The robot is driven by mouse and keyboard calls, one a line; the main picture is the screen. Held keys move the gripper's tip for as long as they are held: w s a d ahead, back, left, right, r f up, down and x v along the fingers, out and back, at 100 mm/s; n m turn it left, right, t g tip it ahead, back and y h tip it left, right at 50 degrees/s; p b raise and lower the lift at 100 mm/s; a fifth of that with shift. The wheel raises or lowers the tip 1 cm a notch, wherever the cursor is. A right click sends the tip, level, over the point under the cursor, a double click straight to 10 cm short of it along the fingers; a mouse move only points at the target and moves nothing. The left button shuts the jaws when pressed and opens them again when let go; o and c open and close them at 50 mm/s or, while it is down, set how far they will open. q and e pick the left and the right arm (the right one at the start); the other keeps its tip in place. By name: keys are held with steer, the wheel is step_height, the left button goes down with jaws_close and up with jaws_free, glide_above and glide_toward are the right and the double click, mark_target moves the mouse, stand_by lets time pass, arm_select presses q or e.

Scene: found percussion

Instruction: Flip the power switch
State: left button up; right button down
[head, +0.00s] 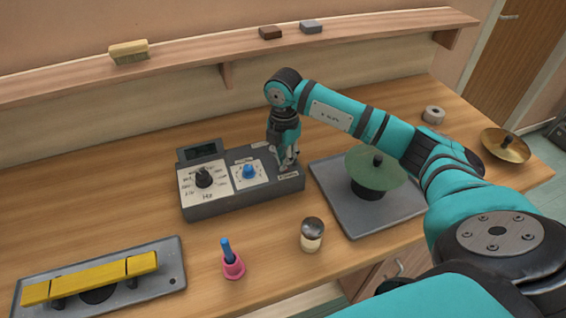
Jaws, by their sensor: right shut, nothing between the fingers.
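A grey control box (235,200) stands on the wooden bench, left of centre in the head view. Its top carries a small dark display (200,150), a black dial (204,176) on a white panel and a blue knob (249,171) on another white panel. My right gripper (288,165) is shut and empty, pointing down over the right end of the box. Its fingertips are at or just above the top there; I cannot tell whether they touch. The power switch cannot be made out; the gripper covers part of that end. My left gripper is out of view.
Right of the box, a grey tray (340,204) holds a green disc (375,168). In front are a glass-topped jar (312,235) and a pink holder (233,266) with a blue stick. A yellow bar (92,279) lies front left. A shelf (190,65) runs behind.

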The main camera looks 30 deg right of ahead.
steer(key=shift+r+p, duration=1.95)
steer(key=shift+r, duration=1.2)
steer(key=shift+f, duration=0.1)
